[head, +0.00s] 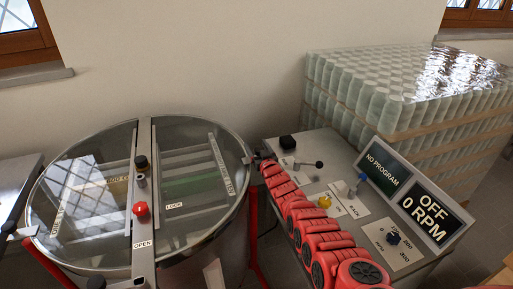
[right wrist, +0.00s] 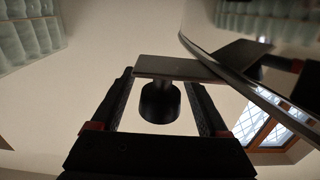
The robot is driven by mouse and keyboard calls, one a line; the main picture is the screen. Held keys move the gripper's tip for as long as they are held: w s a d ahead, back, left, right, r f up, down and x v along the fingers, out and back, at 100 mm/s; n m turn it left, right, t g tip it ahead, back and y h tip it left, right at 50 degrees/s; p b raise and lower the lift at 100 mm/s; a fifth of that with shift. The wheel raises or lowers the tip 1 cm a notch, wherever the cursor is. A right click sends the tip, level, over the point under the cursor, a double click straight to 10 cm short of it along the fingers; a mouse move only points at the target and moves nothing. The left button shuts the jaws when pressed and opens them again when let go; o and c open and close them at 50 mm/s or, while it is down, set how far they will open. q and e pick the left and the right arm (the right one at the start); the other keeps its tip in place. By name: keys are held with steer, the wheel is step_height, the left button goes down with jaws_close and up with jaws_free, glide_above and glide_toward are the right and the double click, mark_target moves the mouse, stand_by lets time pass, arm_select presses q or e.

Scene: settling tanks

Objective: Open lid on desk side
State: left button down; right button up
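The round steel tank has a clear lid in two halves, both lying flat. The desk-side lid (head: 200,165) is the right half, toward the control desk. A black handle knob (right wrist: 160,101) under a flat plate (right wrist: 178,68) shows in the right wrist view. My right gripper (head: 257,158) is at the desk-side rim of the lid in the head view. In the right wrist view its two fingers (right wrist: 165,98) stand apart on either side of the knob, with gaps visible. The handle is mostly hidden by the gripper in the head view.
A central bar (head: 146,190) carries a red knob (head: 140,209) and a black knob (head: 141,162). The control desk (head: 318,150) stands right, its display (head: 428,208) reading OFF, 0 RPM. Stacked jars (head: 400,85) stand behind it. My red right arm crosses the desk's near side.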

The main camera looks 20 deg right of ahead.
jaws_close()
stand_by(1.3)
